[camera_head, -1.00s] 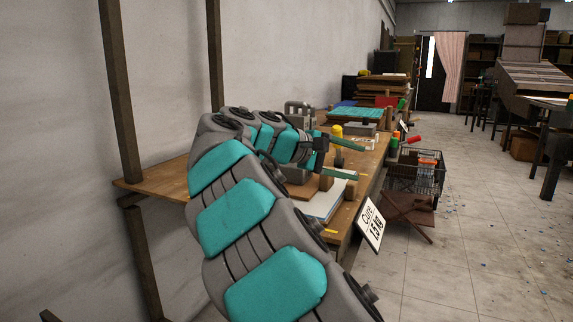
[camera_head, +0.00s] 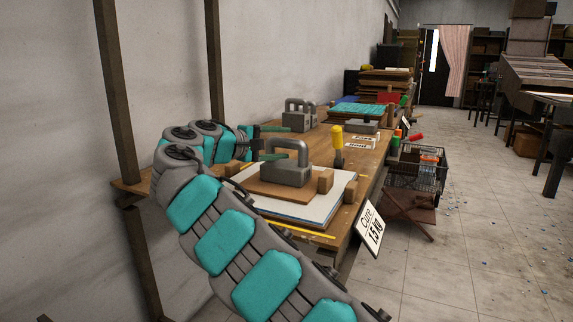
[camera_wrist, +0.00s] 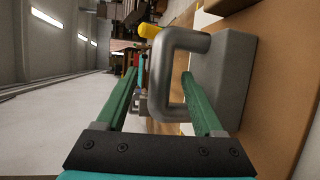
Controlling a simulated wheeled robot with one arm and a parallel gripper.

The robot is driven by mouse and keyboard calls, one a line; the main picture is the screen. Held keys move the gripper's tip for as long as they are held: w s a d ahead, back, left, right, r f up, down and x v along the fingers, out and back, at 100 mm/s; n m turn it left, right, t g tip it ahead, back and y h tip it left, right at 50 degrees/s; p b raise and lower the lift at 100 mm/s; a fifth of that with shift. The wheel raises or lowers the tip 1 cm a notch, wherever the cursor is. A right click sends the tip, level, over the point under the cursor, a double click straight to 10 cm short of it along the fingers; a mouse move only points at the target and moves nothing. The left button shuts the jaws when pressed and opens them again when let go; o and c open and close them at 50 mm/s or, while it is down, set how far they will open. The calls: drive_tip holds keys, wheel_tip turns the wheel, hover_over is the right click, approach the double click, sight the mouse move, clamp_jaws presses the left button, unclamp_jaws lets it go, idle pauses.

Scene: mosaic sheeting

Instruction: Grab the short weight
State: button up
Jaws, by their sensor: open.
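A grey weight with a loop handle (camera_head: 287,172) stands upright on a brown board on the near workbench; it also fills the right of the wrist view (camera_wrist: 232,75). Another grey handled weight (camera_head: 296,121) stands farther back, and a low grey block (camera_head: 362,127) lies to its right. Which one is the short weight is not clear. My gripper (camera_head: 270,143) is open just left of the near weight's handle. In the wrist view the handle's bar shows between the two green fingers (camera_wrist: 161,75).
Wooden blocks (camera_head: 325,181) stand on the board and white sheet (camera_head: 310,210) beside the near weight. A yellow-handled tool (camera_head: 337,145) stands behind it. A sign reading "Cure 1.5 kg" (camera_head: 370,229) hangs at the bench (camera_head: 347,213) edge. A wire basket (camera_head: 418,170) stands right of it.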

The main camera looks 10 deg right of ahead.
sight(295, 161)
drive_tip(key=x, duration=0.5)
drive_tip(key=shift+w+f, duration=0.1)
drive_tip(key=shift+f, duration=0.05)
clamp_jaws()
idle(0.4)
drive_tip(key=shift+d, duration=0.1)
idle(0.8)
